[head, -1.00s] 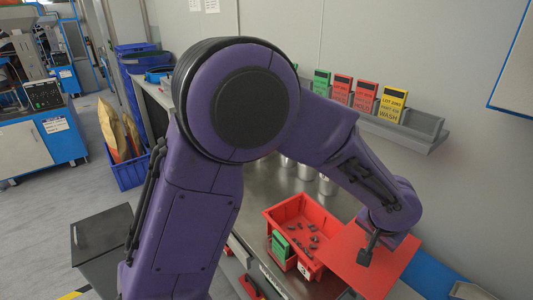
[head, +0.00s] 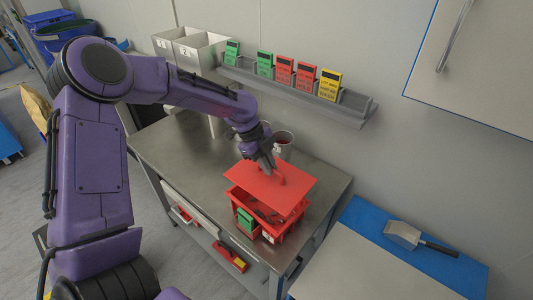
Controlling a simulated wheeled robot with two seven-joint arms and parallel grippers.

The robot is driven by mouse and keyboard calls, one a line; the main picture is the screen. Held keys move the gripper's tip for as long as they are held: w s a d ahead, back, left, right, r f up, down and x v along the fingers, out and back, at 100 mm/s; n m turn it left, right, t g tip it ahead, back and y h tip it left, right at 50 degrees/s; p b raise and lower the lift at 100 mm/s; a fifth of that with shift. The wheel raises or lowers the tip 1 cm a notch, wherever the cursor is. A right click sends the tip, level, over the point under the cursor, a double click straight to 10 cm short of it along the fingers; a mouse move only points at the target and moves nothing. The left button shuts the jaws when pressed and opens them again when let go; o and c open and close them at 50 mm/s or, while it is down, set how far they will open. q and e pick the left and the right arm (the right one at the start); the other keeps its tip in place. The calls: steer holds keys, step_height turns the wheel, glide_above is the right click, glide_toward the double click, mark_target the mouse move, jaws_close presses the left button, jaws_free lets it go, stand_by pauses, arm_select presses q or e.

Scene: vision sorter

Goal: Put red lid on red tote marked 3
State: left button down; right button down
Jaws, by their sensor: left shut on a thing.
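The red lid (head: 290,190) is a flat red plate held by my left gripper (head: 272,168), which is shut on its handle. The lid hangs over the red tote (head: 262,228) and covers most of its opening. A gap shows between lid and rim at the front, where small dark parts (head: 270,216) can be seen inside the tote. A green card (head: 246,221) and a white label (head: 268,237) are on the tote's front. The number on the label is too small to read. My right gripper is not in view.
The tote stands on a steel table (head: 180,150). Metal cups (head: 284,140) stand behind the lid, near the wall. A wall shelf (head: 290,88) holds several coloured cards. A scoop (head: 420,238) lies on a blue surface at right. The table's left part is clear.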

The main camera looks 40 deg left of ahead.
mark_target(263, 175)
arm_select(q)
steer(key=shift+s+r+m, duration=0.1)
steer(key=shift+m, duration=0.2)
steer(key=shift+a+f+b, duration=0.25)
steer(key=shift+f+b, duration=0.7)
steer(key=shift+f, duration=0.1)
steer(key=f+b, duration=0.2)
steer(key=shift+d+f+b, duration=0.2)
steer(key=shift+f+b, duration=0.15)
steer(key=shift+b, duration=0.05)
step_height(263, 175, down, 2)
steer(key=shift+a+f+b, duration=0.1)
steer(key=shift+b, duration=0.85)
steer(key=shift+f, duration=0.5)
steer(key=shift+r, duration=0.1)
steer(key=shift+f, duration=0.45)
